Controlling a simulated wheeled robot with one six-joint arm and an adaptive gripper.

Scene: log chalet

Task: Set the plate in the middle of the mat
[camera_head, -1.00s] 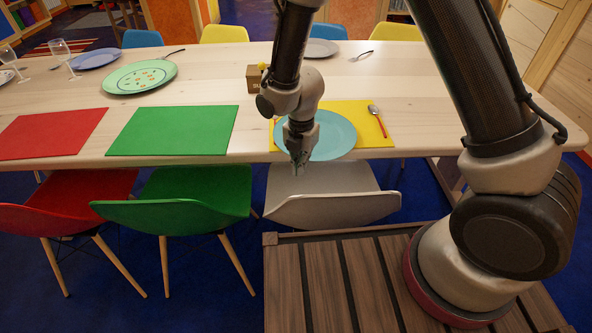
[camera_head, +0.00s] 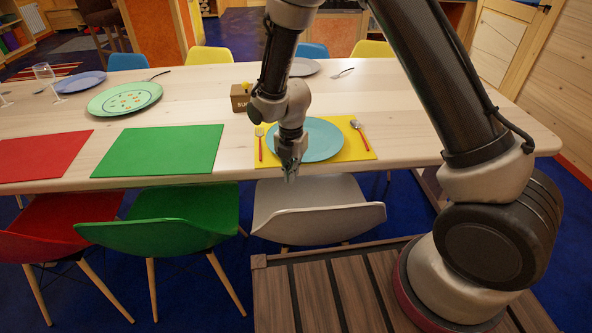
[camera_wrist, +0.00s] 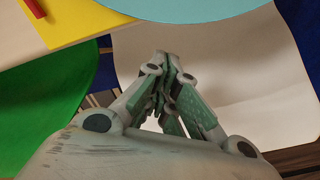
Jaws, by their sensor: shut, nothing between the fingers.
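The light-blue plate (camera_head: 318,145) lies flat on the yellow mat (camera_head: 361,151), between the fork and the spoon. Its front rim is close to the mat's front edge, and my wrist covers part of its left side. My gripper (camera_head: 290,176) is shut and empty, pointing down at the table's front edge, before the plate. In the wrist view the closed fingers (camera_wrist: 168,62) are over the pale chair seat, apart from the plate's rim (camera_wrist: 190,6) at the top. The yellow mat (camera_wrist: 82,22) also shows there.
A fork (camera_head: 260,140) and a spoon (camera_head: 359,134) lie left and right of the plate. A small box (camera_head: 240,98) stands behind the mat. Green (camera_head: 160,150) and red (camera_head: 40,153) mats lie to the left. A grey chair (camera_head: 315,215) stands below my gripper.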

